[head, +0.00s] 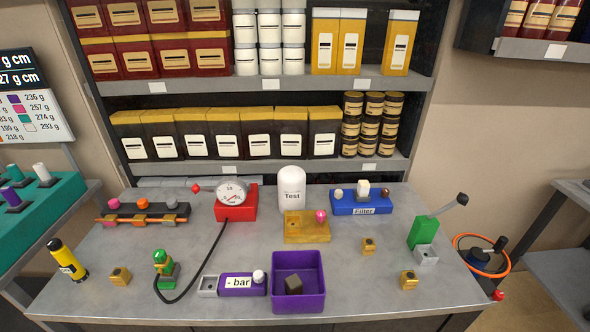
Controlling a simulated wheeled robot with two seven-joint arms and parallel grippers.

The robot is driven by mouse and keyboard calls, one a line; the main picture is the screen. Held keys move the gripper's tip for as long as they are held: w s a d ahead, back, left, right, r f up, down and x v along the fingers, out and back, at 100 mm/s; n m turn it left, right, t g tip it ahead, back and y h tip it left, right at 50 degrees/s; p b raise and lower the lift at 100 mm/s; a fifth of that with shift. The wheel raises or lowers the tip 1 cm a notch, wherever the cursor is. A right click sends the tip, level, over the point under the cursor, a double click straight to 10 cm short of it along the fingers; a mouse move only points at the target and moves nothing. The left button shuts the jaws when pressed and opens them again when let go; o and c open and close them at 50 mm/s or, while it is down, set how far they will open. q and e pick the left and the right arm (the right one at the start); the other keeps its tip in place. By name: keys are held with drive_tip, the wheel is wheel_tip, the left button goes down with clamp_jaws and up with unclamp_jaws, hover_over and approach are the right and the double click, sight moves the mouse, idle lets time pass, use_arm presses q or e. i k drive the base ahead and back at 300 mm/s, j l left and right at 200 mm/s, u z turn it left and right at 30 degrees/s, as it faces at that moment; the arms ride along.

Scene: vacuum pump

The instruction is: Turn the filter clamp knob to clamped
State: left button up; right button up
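The blue filter block (345,207) with a "Filter" label stands at the back right of the table. A white upright piece (363,187) rises from its middle. A pale round knob (339,194) is on its left end and a small brown part (385,193) on its right end. I cannot tell which of these is the clamp knob, or its setting. Neither of my grippers is in the head view, and nothing touches the block.
A white "Test" vessel (292,186) and a yellow block with a pink knob (300,235) stand left of the filter block. A green block with a black-tipped lever (424,231) is to its right. A purple tray (298,300) is at the front.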

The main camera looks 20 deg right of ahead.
sight(385, 192)
drive_tip(key=z, duration=1.35)
